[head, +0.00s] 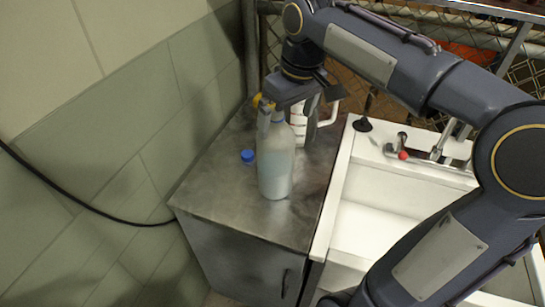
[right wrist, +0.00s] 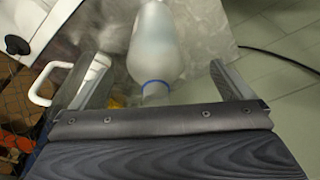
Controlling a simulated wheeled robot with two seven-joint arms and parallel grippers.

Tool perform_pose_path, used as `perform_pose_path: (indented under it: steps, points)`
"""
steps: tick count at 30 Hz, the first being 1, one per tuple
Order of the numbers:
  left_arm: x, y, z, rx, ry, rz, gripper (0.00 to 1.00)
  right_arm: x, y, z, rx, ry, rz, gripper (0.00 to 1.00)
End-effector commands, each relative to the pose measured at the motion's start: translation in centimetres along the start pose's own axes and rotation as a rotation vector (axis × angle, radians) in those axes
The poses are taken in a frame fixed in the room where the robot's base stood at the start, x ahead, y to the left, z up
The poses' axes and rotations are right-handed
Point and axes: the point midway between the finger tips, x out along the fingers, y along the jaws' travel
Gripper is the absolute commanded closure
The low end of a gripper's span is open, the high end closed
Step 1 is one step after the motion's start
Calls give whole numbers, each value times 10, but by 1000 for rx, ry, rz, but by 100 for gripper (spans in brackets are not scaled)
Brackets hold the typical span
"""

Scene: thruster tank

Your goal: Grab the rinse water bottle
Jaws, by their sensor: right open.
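The rinse water bottle (head: 276,165) is a translucent whitish bottle, partly filled with pale liquid. It stands upright on the metal cabinet top. My right gripper (head: 288,108) is at the bottle's top, coming from above, with its fingers apart. In the right wrist view the bottle (right wrist: 155,45) lies between the two open fingers of the right gripper (right wrist: 160,80), with a blue ring at its neck. Gaps show on both sides, so the fingers look clear of it. My left gripper is not in view.
A blue cap (head: 248,156) lies left of the bottle on the cabinet top (head: 225,185). A white jug with a handle (head: 328,113) stands close behind the bottle, with something yellow (head: 258,100) nearby. A white sink (head: 365,225) is at the right, a tiled wall at the left.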

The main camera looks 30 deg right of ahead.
Motion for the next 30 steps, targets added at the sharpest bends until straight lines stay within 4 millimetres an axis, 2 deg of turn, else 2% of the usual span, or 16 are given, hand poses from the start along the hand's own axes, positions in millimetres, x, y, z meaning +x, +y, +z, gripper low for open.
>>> perform_pose_path:
  steps: [1,3,6,14,21,25,30]
  points:
    - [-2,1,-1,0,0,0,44,-2,6,-14,-7,-18,3,0]
    - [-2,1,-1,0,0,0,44,-4,11,-24,-14,-34,8,0]
    - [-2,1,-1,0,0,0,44,-1,15,-30,-18,-48,12,0]
    - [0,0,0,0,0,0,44,27,15,-31,-19,-49,13,0]
    - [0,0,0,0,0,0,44,62,14,-33,-18,-48,13,0]
    - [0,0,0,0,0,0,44,72,14,-33,-18,-46,13,0]
    - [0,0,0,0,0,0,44,72,14,-33,-18,-45,13,0]
